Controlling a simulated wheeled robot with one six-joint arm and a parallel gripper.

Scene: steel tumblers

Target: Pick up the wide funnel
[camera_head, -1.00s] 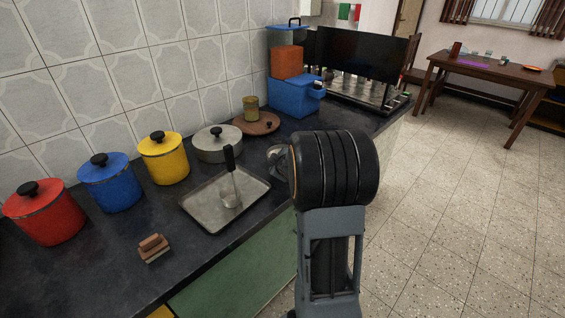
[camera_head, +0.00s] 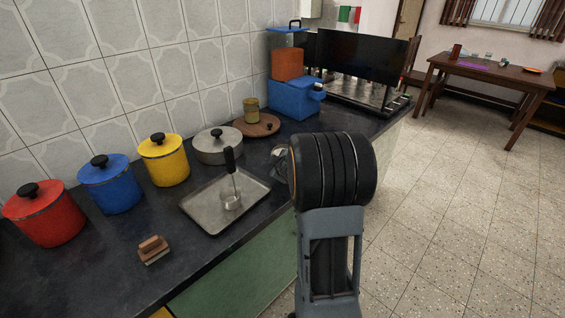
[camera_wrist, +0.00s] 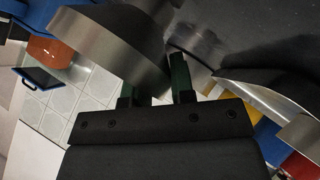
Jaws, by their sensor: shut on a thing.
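A steel, cone-like thing with a broad rim, which I take for the wide funnel (camera_wrist: 108,48), fills the upper left of the wrist view. My gripper (camera_wrist: 158,75) is shut on it. Its right green finger shows, and the left finger is mostly hidden behind the metal. In the head view, only a small metal part of the funnel (camera_head: 281,165) shows left of my arm. My arm hides the rest and the gripper there. I cannot tell whether the funnel touches the counter.
A metal tray (camera_head: 206,218) with a black-handled tool (camera_head: 230,186) stands left of my arm. Red (camera_head: 46,216), blue (camera_head: 112,184) and yellow (camera_head: 163,160) pots and a grey lidded pan (camera_head: 217,148) line the wall. A blue box (camera_head: 292,98) and dark machine stand farther back.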

